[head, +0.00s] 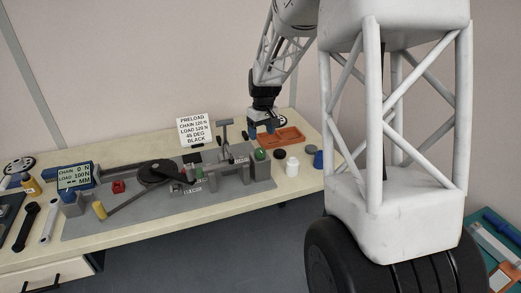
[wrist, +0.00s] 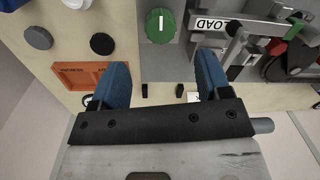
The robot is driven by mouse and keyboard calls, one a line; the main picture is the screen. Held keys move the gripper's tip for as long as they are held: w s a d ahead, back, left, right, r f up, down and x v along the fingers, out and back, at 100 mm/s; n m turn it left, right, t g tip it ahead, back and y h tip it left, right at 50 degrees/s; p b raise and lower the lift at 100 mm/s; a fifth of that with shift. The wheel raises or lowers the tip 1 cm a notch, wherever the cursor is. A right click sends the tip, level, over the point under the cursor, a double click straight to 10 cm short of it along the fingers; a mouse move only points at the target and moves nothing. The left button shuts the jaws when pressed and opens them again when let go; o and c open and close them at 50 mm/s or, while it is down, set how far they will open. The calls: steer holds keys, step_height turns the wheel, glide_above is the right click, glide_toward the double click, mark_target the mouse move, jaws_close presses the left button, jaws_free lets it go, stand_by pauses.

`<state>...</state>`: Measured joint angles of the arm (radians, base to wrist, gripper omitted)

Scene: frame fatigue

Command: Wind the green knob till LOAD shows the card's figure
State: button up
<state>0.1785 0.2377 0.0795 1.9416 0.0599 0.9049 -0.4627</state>
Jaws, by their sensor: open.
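The green knob (head: 261,154) sits on a grey block at the right end of the rig. In the wrist view the knob (wrist: 160,25) shows a white line on its top and lies beyond the fingertips, roughly between them. My gripper (head: 262,131) is open and empty, above and apart from the knob. Its blue fingers show in the wrist view (wrist: 162,74). The white card (head: 195,130) reads PRELOAD, CHAIN 120 N, LOAD 120 N, 45 DEG, BLACK. The display (head: 74,176) appears to read CHAIN 0 N, LOAD 100 N, with a blank MM line. A LOAD label (wrist: 212,23) is beside the knob.
An orange tray (head: 283,137) lies behind the knob. A white bottle (head: 292,166), dark caps (head: 311,150) and a blue piece (head: 319,159) stand to its right. A T-handled post (head: 225,133) rises left of my gripper. Wrenches (head: 49,221) lie at the bench's left.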

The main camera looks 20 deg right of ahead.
mark_target(260, 150)
steer(key=shift+s+a+f, duration=0.1)
steer(key=shift+f, duration=1.9)
steer(key=shift+a+f, duration=0.1)
steer(key=shift+f, duration=1.85)
steer(key=shift+c, duration=0.5)
steer(key=c, duration=0.8)
steer(key=shift+m, duration=2.2)
steer(key=shift+c, duration=0.2)
steer(key=shift+r, duration=0.1)
steer(key=o, duration=0.9)
steer(key=shift+o, duration=0.2)
